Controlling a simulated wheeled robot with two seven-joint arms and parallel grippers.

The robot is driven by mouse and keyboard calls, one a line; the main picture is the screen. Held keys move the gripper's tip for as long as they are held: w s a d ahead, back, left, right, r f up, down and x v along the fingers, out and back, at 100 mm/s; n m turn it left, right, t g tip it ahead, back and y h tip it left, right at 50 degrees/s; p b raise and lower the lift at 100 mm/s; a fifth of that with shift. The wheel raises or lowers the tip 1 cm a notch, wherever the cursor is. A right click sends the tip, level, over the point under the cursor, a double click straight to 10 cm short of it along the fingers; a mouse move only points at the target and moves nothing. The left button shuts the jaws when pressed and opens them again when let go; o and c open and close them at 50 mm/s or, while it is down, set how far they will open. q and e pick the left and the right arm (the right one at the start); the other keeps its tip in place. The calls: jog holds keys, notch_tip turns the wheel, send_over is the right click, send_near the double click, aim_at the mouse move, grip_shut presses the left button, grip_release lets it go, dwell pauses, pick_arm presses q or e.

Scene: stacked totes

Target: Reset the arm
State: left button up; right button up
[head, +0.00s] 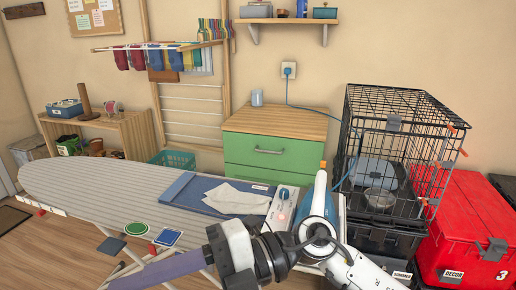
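One of my arms, white with dark joints (270,258), enters from the bottom right and reaches left over the near side of the ironing board (75,182). A white and black rounded part (236,250) is at its left end, beside a long purple-grey piece (165,270). I cannot make out gripper fingers there, or whether that piece is held. No left gripper can be made out. A blue and white iron-like object (318,205) stands just behind the arm, and the arm hides its lower part.
A white power strip (281,207), a pale cloth (237,198) and a blue mat (180,188) lie on the board. A black wire crate (392,108) and a red tote (470,225) stand close on the right. A green drawer cabinet (262,153) stands behind.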

jog(key=w+d+r+m+t+y, duration=0.2)
jog(key=w+d+m+t+y, duration=0.45)
jog(key=m+t, duration=0.7)
jog(key=w+d+f+m+t+h, duration=0.4)
jog(key=d+f+m+t+h, duration=0.1)
jog(key=f+m+h, duration=0.15)
jog(key=w+d+f+m+t+h, duration=0.4)
jog(key=d+f+m+t+h, duration=0.1)
jog(key=f+m, duration=0.25)
jog(key=s+d+f+m+g+h, duration=0.2)
jog(key=d+f+m+h, duration=0.25)
jog(key=f, duration=0.55)
jog(key=s+d+f+m+g+h, duration=0.1)
jog(key=s+d+f+g+h, duration=0.1)
jog(key=s+f, duration=0.6)
jog(key=s+d+f+m+g+h, duration=0.1)
jog(key=s+d+f+m+g, duration=0.1)
jog(key=s+d+f+g, duration=0.2)
jog(key=s+d+f, duration=0.3)
jog(key=s+f, duration=0.2)
jog(key=f, duration=0.1)
jog(key=shift+f+h, duration=0.25)
jog(key=shift+h, duration=0.1)
jog(key=shift+w+d+g, duration=0.1)
jog(key=shift+g, duration=0.15)
